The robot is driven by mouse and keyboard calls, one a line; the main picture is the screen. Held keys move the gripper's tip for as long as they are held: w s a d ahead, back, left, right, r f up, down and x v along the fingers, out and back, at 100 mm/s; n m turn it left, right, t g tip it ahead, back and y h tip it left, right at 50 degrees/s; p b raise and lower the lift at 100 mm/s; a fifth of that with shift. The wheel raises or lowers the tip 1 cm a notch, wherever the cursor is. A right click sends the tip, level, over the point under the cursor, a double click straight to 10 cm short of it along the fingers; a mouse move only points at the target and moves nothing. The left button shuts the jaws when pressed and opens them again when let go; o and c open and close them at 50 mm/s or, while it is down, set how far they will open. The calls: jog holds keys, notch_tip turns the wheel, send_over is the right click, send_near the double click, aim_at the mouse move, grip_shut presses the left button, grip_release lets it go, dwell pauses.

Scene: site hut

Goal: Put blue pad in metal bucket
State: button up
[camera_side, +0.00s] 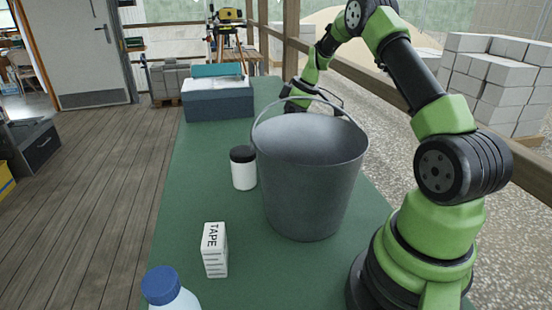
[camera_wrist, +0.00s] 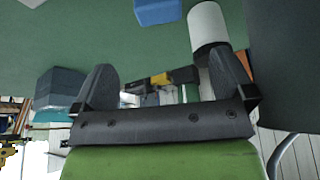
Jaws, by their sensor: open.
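The metal bucket (camera_side: 312,195) stands upright on the green table, its handle raised above the rim. It also fills the right edge of the wrist view (camera_wrist: 287,60). A blue block, which looks like the blue pad (camera_wrist: 157,10), lies on the green surface at the top edge of the wrist view, partly cut off. I cannot make it out in the side view, where the bucket may hide it. My gripper (camera_side: 314,102) is behind the bucket's far rim, partly hidden by it. In the wrist view my gripper (camera_wrist: 163,78) is open, with nothing held between its fingers.
A white jar with a black lid (camera_side: 243,170) stands left of the bucket. A tape box (camera_side: 214,251) and a blue-capped bottle (camera_side: 172,291) are near the front. A blue-grey box (camera_side: 218,105) sits at the table's far end. The table's left middle is clear.

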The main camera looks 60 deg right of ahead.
jog(key=x, duration=1.2)
jog(key=shift+s+d+f, duration=0.1)
jog(key=shift+s+f, duration=0.15)
jog(key=shift+c, duration=0.2)
jog(key=c, duration=1)
jog(key=shift+r, duration=0.1)
jog(key=shift+c, duration=0.2)
